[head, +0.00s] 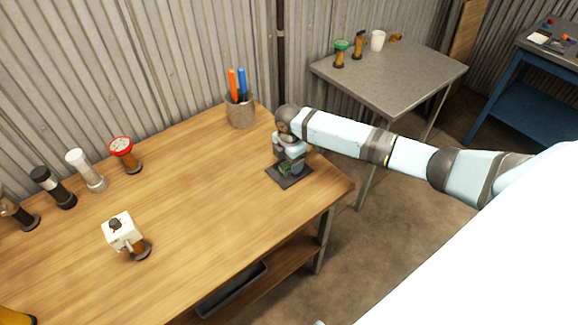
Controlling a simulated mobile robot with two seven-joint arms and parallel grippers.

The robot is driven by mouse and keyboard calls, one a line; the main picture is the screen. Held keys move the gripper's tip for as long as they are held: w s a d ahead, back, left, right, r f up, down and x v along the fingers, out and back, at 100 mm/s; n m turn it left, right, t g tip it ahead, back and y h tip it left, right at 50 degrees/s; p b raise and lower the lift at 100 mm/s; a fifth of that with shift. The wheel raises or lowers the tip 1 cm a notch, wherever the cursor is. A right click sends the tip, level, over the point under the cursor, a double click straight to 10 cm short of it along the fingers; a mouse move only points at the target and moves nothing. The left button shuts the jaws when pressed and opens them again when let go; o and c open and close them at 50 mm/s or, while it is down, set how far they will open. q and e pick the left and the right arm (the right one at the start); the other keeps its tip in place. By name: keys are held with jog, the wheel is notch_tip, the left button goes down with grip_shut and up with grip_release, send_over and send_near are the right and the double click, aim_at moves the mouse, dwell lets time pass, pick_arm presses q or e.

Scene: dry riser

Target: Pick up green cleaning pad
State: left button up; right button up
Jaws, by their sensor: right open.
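The green cleaning pad (285,169) shows only as a small green patch on a dark flat mat or tray (276,178) at the right end of the wooden workbench. My right gripper (288,166) points down over it, low and close to the mat. It is open, and its body and fingers hide most of the pad. I cannot tell whether the fingers touch it. My left gripper is not in view.
A cup (240,109) with orange and blue markers stands just behind the gripper. A red-topped fitting (122,149), other fittings and a white box-like part (122,234) stand to the left. The bench middle is clear. A grey table (400,78) stands behind right.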

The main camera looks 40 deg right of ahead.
aim_at(289, 164)
notch_tip(289, 164, down, 2)
jog(key=shift+f, duration=0.1)
jog(key=c, duration=1)
notch_tip(289, 164, up, 20)
